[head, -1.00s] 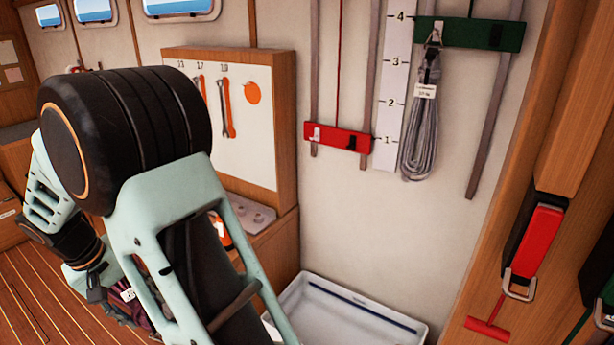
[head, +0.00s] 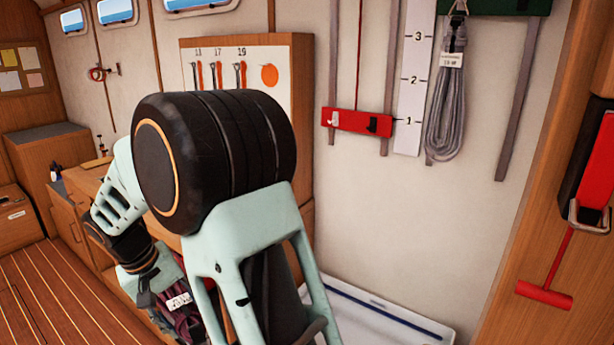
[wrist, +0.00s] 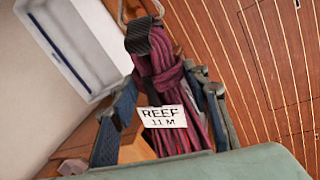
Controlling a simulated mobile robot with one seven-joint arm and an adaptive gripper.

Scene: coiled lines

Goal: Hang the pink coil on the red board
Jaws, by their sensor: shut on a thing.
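The pink coil (wrist: 170,85) hangs in my gripper (wrist: 165,110), a dark pink rope bundle with a black strap, a metal ring at its end and a white tag reading REEF 11 M. The gripper's fingers are on either side of the coil. In the head view the coil (head: 178,300) shows low at the left, partly hidden by my arm, with my gripper (head: 160,290) around it. The red board (head: 357,122) is on the wall near the number 1 of the white scale. It carries a white hook and a black piece.
A grey coil (head: 447,100) hangs from the green board (head: 505,6), right of the white scale (head: 413,90). A white tray (head: 390,325) lies below on the floor. A wooden tool panel (head: 300,70) stands left of the red board. A red T-handle (head: 545,294) is at the right.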

